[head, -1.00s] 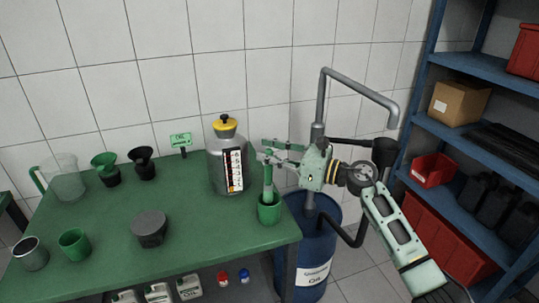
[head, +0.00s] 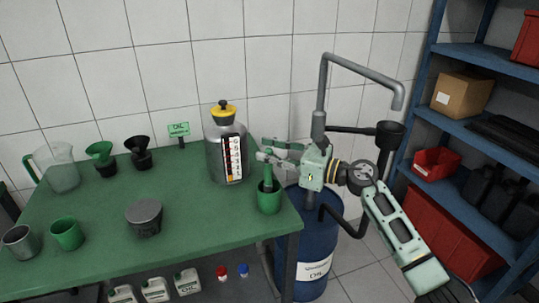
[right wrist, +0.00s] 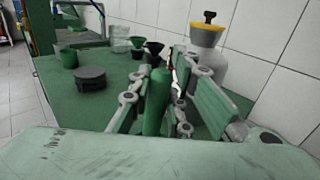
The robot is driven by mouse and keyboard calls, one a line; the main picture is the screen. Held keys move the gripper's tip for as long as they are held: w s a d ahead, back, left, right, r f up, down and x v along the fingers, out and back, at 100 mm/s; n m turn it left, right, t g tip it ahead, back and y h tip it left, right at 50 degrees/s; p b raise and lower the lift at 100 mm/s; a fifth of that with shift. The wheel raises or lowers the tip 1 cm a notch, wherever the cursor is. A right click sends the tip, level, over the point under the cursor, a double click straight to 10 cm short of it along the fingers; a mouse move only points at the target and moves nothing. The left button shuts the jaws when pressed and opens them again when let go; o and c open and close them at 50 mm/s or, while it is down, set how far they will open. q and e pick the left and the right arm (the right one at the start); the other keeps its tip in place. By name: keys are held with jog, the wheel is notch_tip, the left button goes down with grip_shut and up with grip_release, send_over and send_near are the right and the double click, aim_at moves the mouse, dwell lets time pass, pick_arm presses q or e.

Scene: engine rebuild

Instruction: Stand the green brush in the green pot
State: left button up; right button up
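In the right wrist view the brush (right wrist: 156,101) is upright between the two spread fingers (right wrist: 155,98), with a gap at the left finger; contact at the right finger is unclear. The pot is not seen there. My left gripper is not in view.
A steel canister with a yellow cap (head: 226,146) stands just left of the gripper. A dark lidded tub (head: 145,218), a green cup (head: 67,235) and funnels are farther left. A blue oil drum (head: 312,275) with a pump stands right of the table.

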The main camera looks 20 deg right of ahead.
jog(key=o, duration=0.4)
jog(key=shift+o, duration=0.2)
jog(key=v, duration=1.2)
dwell(0.4)
